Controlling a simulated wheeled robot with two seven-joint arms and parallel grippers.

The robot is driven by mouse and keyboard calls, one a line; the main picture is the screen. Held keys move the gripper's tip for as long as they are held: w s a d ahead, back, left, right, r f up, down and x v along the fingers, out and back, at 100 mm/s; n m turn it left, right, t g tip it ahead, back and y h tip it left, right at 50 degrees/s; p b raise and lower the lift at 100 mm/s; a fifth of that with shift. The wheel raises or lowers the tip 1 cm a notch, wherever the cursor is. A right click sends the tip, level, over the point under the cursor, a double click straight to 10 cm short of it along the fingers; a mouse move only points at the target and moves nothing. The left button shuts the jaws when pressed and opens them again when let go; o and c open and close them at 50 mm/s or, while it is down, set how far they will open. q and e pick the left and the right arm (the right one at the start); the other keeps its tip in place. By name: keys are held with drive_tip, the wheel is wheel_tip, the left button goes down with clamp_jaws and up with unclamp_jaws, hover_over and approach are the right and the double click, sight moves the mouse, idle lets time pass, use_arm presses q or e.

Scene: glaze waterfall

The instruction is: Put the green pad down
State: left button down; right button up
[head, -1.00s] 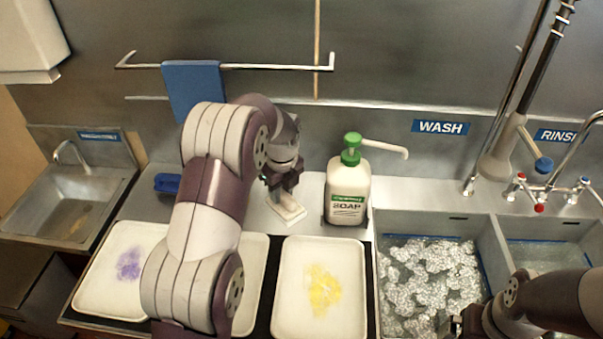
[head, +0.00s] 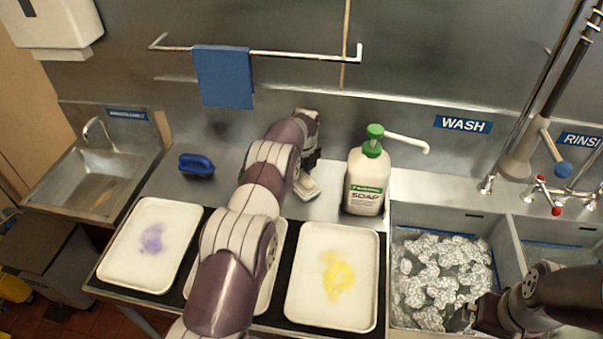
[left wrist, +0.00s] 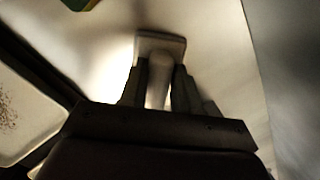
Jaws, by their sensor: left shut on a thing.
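My left gripper (head: 308,168) is at the back counter, left of the soap bottle, partly hidden by its own arm. It is shut on a pale handled pad (head: 308,189), held low at the counter; I cannot tell whether it touches. In the left wrist view, the fingers (left wrist: 159,85) grip the handle of the pad (left wrist: 147,44), its flat plate beyond them. No clear green shows on it.
The soap bottle (head: 366,185) stands right of the left gripper. A yellow-stained tray (head: 310,305) and purple-stained tray (head: 130,270) lie in front; another is mostly behind my arm. A blue thing (head: 197,165) lies on the counter. The wash basin (head: 455,222) holds foamy water.

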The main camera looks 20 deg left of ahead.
use_arm(q)
drive_tip(key=shift+w, duration=0.15)
drive_tip(key=c, duration=0.8)
unclamp_jaws()
drive_tip(key=shift+r, duration=0.1)
